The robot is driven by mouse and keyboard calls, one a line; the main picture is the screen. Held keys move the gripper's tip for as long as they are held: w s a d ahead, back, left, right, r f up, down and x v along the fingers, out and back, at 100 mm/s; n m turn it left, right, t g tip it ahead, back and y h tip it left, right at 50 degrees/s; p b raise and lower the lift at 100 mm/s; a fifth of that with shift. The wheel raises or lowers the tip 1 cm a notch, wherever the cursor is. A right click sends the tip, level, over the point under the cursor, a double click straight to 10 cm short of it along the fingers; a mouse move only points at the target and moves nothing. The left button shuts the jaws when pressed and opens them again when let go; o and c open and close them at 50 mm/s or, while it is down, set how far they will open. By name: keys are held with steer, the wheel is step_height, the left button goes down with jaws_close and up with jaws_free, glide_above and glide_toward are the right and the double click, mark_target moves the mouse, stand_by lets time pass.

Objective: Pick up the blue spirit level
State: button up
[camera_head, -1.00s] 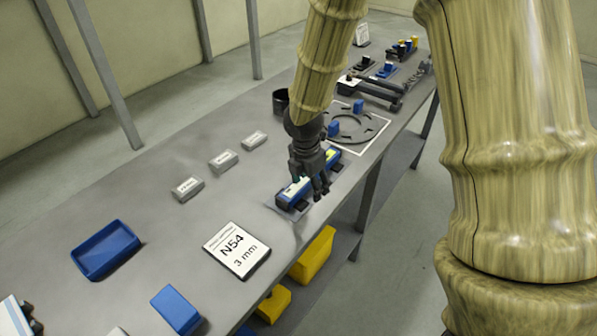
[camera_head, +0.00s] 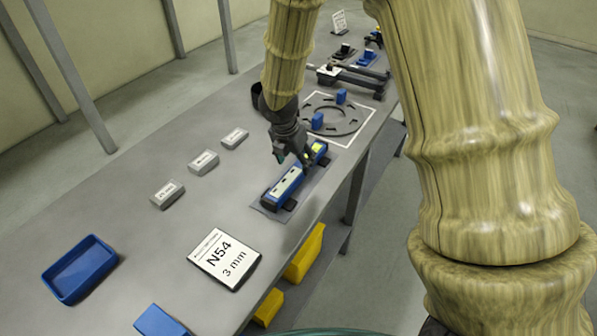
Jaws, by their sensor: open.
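The blue spirit level (camera_head: 285,188) lies on a grey mat (camera_head: 268,208) near the table's right edge. It has a pale top strip, a yellow-green vial near its far end and dark supports beneath. My gripper (camera_head: 292,160) is open above the far half of the level, with its fingers close to the level's left side and top. The fingers hide a part of the level's middle. I cannot tell whether they touch it.
A ring-shaped plate (camera_head: 345,119) with blue blocks lies just beyond. Several grey labelled blocks (camera_head: 167,193) stand to the left. Nearer are a sign reading N54 3 mm (camera_head: 224,259), a blue tray (camera_head: 78,268) and a blue block (camera_head: 160,321). Yellow bins (camera_head: 305,253) sit below the table edge.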

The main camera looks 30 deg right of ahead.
mark_target(298, 168)
steer(key=shift+p+x, duration=0.7)
steer(key=shift+x, duration=1.95)
steer(key=shift+a, duration=0.1)
jaws_close()
steer(key=shift+r, duration=0.2)
